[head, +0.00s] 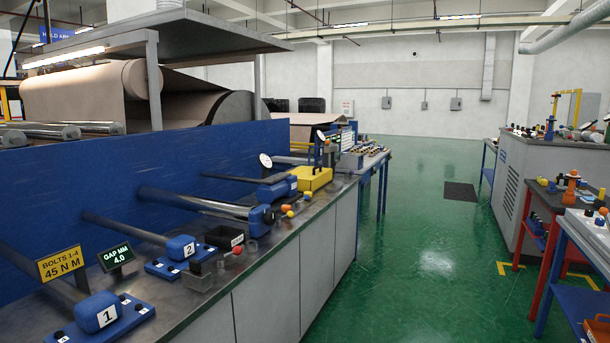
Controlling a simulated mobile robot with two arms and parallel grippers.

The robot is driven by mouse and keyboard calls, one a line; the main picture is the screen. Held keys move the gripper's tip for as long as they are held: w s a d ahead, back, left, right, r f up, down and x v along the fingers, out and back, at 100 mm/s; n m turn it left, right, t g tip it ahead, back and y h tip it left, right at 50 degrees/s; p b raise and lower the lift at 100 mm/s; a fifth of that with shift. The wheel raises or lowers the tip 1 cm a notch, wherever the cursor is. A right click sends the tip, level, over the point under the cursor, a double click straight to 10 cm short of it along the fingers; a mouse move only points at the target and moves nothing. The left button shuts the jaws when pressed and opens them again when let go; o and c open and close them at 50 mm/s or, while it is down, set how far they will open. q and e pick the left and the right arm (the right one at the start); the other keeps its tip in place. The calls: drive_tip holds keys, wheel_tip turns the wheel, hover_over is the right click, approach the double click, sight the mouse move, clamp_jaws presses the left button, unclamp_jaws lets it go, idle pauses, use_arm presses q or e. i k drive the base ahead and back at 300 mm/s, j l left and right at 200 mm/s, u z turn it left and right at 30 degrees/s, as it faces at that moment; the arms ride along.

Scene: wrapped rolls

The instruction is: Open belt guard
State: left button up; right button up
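No part is labelled as a belt guard, and I cannot tell which one it is. A yellow box-shaped cover (315,179) sits on the far part of the grey bench (283,238), at the foot of the long blue panel (95,183). Blue roller-end housings stand along the bench: number 1 (97,310) at the near left, number 2 (181,247) behind it, and more farther back. Dark and metal rollers run from them to the blue panel. Neither of my grippers shows in the head view.
A large beige roll (80,92) sits in the machine behind the panel. A yellow bolt sign (61,264) and a gap display (117,257) stand on the bench. The green floor (425,235) is clear between the bench and the red (548,205) and blue (580,245) tables at right.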

sight(318, 177)
drive_tip(key=i+l+z, duration=0.25)
drive_tip(key=i, duration=0.35)
drive_tip(key=i+z, duration=0.3)
drive_tip(key=i, duration=2.55)
drive_tip(key=i+l+u, duration=0.15)
drive_tip(key=i+u, duration=0.2)
drive_tip(key=i, duration=0.25)
drive_tip(key=i+l+u, duration=0.35)
drive_tip(key=i, duration=0.2)
drive_tip(key=i+l+u, duration=0.35)
drive_tip(key=i+l, duration=0.05)
drive_tip(key=i, duration=0.15)
